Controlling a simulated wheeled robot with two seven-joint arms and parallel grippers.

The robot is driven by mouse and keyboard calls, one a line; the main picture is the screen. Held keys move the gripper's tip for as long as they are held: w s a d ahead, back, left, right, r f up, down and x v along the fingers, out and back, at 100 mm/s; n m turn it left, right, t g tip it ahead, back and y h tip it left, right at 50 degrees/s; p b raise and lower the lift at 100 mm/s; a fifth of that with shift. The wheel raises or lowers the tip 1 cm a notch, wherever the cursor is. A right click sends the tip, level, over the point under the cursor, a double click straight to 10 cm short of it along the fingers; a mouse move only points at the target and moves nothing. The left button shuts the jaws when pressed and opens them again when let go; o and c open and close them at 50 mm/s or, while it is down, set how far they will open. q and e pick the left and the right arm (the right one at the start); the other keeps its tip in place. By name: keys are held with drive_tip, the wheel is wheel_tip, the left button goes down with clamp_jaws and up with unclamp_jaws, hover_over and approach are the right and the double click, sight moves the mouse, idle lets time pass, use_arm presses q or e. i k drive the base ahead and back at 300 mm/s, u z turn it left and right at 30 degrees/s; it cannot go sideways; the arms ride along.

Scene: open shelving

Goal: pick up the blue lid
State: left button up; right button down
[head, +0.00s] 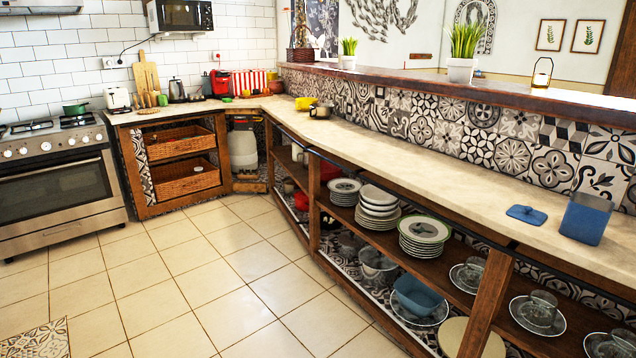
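The blue lid (527,214) lies flat on the light countertop (430,177) at the right of the head view. It has a small raised knob on top. A blue square container (585,219) stands upright on the counter just right of the lid, with a small gap between them. Neither of my grippers shows in the head view.
Below the counter, open shelves hold stacked plates (424,230), cups on saucers and a blue bowl (418,297). A tiled ledge (475,95) with potted plants runs behind the counter. The tiled floor (215,275) is clear. The counter left of the lid is bare.

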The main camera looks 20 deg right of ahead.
sight(523, 213)
drive_tip(key=z, duration=1.2)
drive_tip(key=i, duration=1)
drive_tip(key=z, duration=0.95)
